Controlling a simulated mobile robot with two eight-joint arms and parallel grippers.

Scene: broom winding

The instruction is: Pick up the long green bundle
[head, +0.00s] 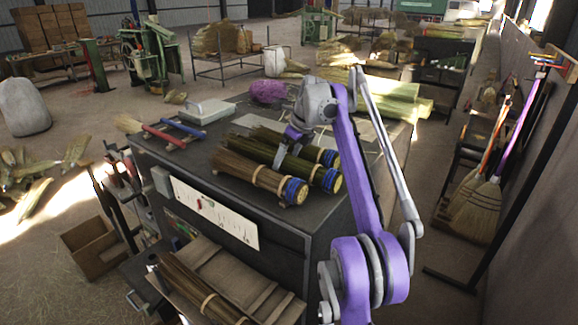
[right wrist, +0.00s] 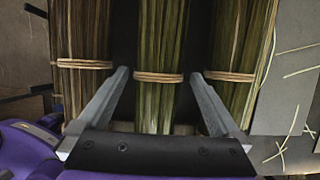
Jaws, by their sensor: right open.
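Three tied bundles lie side by side on the dark workbench (head: 345,200). The long green bundle (head: 315,174) is the middle one, with a blue-ringed end at the right; it also shows in the middle of the right wrist view (right wrist: 160,35). A browner bundle (head: 250,174) lies in front of it, and another green bundle (head: 312,151) behind it. My right gripper (head: 280,160) is open over the middle bundle. In the right wrist view its fingers (right wrist: 158,75) stand on either side of that bundle near its tan band. Contact cannot be told. My left gripper is not in view.
A purple bunch (head: 268,92) and a pale box (head: 207,111) sit at the back of the bench. A red-handled brush (head: 150,131) lies at its left edge. Loose straws and a grey sheet (right wrist: 280,95) lie beside the bundles. Brooms (head: 480,205) lean at the right.

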